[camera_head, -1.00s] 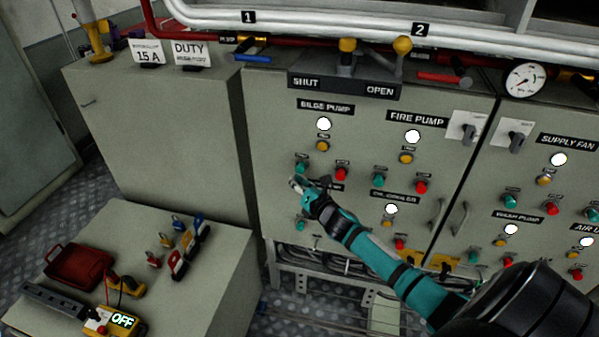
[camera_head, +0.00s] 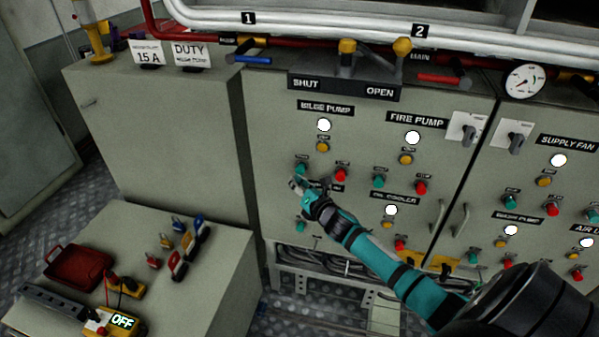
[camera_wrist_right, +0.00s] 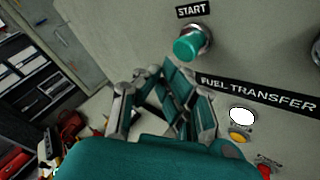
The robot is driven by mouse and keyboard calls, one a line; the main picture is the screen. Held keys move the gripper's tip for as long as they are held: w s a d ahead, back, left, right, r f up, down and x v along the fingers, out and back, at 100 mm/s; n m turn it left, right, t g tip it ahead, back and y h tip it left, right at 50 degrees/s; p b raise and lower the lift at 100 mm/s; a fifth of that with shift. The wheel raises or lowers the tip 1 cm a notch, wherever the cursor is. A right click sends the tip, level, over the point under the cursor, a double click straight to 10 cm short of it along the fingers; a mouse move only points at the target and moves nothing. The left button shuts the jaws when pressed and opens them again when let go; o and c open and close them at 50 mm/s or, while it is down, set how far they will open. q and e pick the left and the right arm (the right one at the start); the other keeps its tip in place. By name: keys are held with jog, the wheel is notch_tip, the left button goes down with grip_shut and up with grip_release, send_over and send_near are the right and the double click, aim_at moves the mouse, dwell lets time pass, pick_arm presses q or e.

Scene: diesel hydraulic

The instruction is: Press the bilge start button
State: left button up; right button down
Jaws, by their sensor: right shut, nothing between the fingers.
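The bilge start button is a green knob (camera_head: 301,169) on the panel under the "BILGE PUMP" label (camera_head: 325,109). In the right wrist view the green button (camera_wrist_right: 188,44) sits below a "START" label (camera_wrist_right: 192,11) and stands out from the panel. My right gripper (camera_head: 296,184) is shut and empty, just below the green button in the head view. In the wrist view its fingers (camera_wrist_right: 165,88) are below and left of the button; I see no clear contact. My left gripper is not in view.
A red button (camera_head: 341,174) is right of the green one. A "FUEL TRANSFER" label (camera_wrist_right: 258,92) with a white lamp (camera_wrist_right: 242,116) lies below. Valve levers and pipes run above the panel. A bench with a red toolbox (camera_head: 79,267) stands at lower left.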

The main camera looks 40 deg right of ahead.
jog(key=shift+d, duration=0.1)
dwell(0.3)
jog(key=shift+w+d, duration=0.25)
jog(key=shift+w, duration=0.05)
